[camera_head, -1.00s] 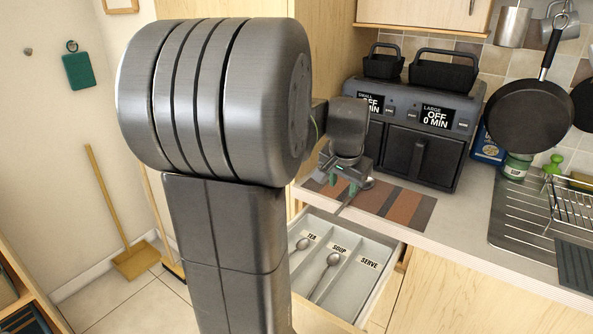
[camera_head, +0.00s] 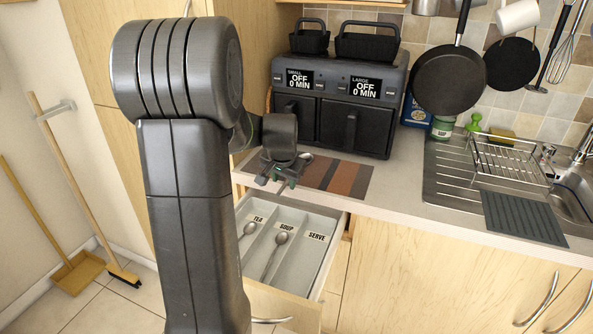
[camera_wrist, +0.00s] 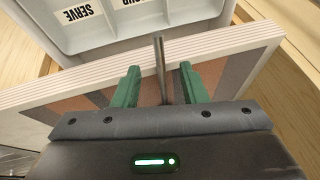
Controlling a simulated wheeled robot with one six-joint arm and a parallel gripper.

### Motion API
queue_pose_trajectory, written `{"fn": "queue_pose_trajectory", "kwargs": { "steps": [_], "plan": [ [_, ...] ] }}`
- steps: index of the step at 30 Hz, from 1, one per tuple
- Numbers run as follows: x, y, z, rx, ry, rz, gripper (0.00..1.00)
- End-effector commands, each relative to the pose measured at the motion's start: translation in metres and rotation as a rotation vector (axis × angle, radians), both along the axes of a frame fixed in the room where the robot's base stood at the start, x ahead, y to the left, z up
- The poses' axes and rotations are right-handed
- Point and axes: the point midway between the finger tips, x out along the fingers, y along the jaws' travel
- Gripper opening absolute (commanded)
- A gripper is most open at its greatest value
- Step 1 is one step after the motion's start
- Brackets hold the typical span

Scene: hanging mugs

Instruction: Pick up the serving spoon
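The serving spoon (camera_head: 305,156) lies on the striped mat at the counter's front edge. Its round bowl shows just right of my gripper in the head view, and its thin metal handle (camera_wrist: 159,58) points out past the counter edge over the drawer. My gripper (camera_head: 280,181) is low over the mat. In the wrist view my gripper (camera_wrist: 160,85) is open, its green fingers on either side of the handle with a gap on both sides. The spoon's bowl is hidden in the wrist view.
Below is an open drawer with a tray (camera_head: 330,218) labelled TEA, SOUP and SERVE. A small spoon (camera_head: 248,230) and a soup spoon (camera_head: 276,250) lie in their compartments; SERVE is empty. A dual air fryer (camera_head: 340,100) stands behind the mat (camera_head: 345,180). The sink drainer is to the right.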

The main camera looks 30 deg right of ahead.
Motion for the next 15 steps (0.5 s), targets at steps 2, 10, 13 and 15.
{"fn": "queue_pose_trajectory", "kwargs": {
  "steps": [2,10,13,15],
  "plan": [
    [0.004,-0.002,-0.010,0.001,0.002,0.000,0.39],
    [0.008,-0.004,-0.018,0.000,-0.001,0.000,0.39],
    [0.008,-0.004,-0.018,0.000,-0.001,0.000,0.39],
    [0.008,-0.004,-0.018,0.000,-0.001,0.000,0.25]
  ]
}}
